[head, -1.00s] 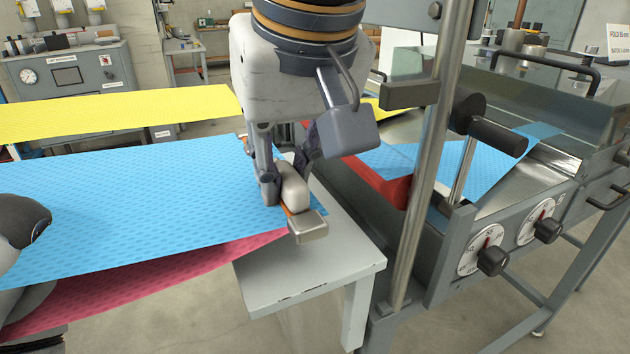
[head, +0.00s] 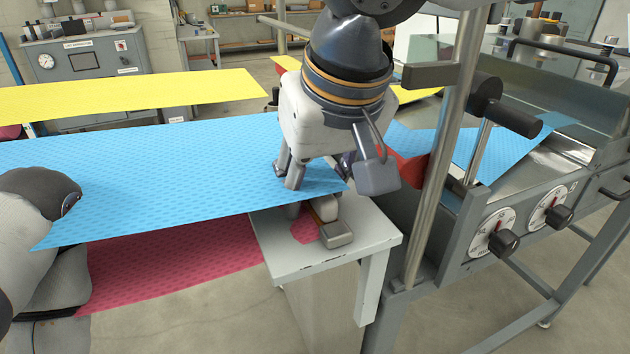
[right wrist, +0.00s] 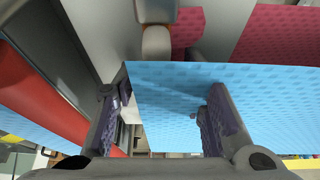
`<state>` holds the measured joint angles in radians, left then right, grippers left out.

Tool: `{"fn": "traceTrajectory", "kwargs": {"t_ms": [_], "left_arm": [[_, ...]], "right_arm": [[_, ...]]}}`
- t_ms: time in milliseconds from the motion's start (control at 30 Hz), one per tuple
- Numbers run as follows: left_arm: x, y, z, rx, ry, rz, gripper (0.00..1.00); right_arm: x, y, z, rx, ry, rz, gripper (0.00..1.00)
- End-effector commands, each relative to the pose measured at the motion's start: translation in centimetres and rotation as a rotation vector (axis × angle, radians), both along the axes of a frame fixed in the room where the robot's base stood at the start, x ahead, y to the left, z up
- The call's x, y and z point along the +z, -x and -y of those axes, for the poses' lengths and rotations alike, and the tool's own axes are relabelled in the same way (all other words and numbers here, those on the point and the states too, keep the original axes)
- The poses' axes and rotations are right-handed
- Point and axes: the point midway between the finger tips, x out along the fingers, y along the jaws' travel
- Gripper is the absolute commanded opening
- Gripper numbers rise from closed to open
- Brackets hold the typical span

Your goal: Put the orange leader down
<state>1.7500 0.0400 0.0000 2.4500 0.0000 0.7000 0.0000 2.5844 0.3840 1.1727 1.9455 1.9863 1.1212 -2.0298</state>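A thin orange edge (head: 316,216), perhaps the orange leader, shows beside a pale block with a grey metal end (head: 338,234) on the small table. The leader itself is mostly hidden. The pale block also shows in the right wrist view (right wrist: 156,42). The blue cloth (head: 170,175) stretches from the left to above this table, over the red cloth (head: 175,262). My right gripper (head: 318,182) is over the blue cloth's right end. Its fingers stand wide apart in the right wrist view (right wrist: 160,118), with blue cloth spanning the view between them. My left arm is at lower left; its fingers are not visible.
The small grey table (head: 290,268) has bare surface at its front. A steel post (head: 440,160) and a machine with dials (head: 492,232) stand close on the right. A yellow cloth (head: 130,95) hangs behind the blue one. Open floor lies in front.

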Motion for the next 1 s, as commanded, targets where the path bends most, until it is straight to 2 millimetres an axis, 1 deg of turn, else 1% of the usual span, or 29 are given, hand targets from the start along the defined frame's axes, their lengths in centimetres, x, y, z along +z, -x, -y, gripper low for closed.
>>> {"fn": "traceTrajectory", "kwargs": {"t_ms": [67, 167, 267, 433, 500, 600, 733, 1000], "left_arm": [[0.0, 0.0, 0.0, 0.000, 0.000, 0.000, 0.40], [0.0, 0.0, 0.0, 0.000, 0.000, -0.001, 0.40], [-0.1, 0.1, 0.0, 0.000, 0.000, -0.004, 0.40], [-0.1, 0.1, 0.0, 0.000, 0.000, -0.002, 0.40], [-0.1, 0.1, 0.0, 0.000, 0.000, -0.002, 0.40], [-0.1, 0.1, 0.0, 0.000, 0.000, -0.002, 0.40], [-0.1, 0.1, 0.0, 0.000, 0.000, -0.002, 0.40], [-0.1, 0.1, 0.0, 0.000, 0.000, -0.002, 0.40]], "right_arm": [[0.0, 0.0, 0.0, 0.000, 0.000, 0.000, 0.38], [0.8, 0.2, 0.0, -0.001, -0.002, 0.001, 0.38], [2.9, 0.9, 0.3, -0.001, -0.005, 0.004, 0.38], [7.3, 2.7, 0.9, -0.002, -0.004, 0.004, 0.38], [8.8, 3.3, 1.1, 0.000, -0.003, 0.002, 0.38], [10.4, 3.9, 1.3, -0.001, -0.002, 0.002, 0.38], [11.2, 4.4, 1.4, -0.001, -0.001, -0.001, 0.38], [11.3, 4.4, 1.5, 0.000, 0.000, -0.001, 0.38]]}}
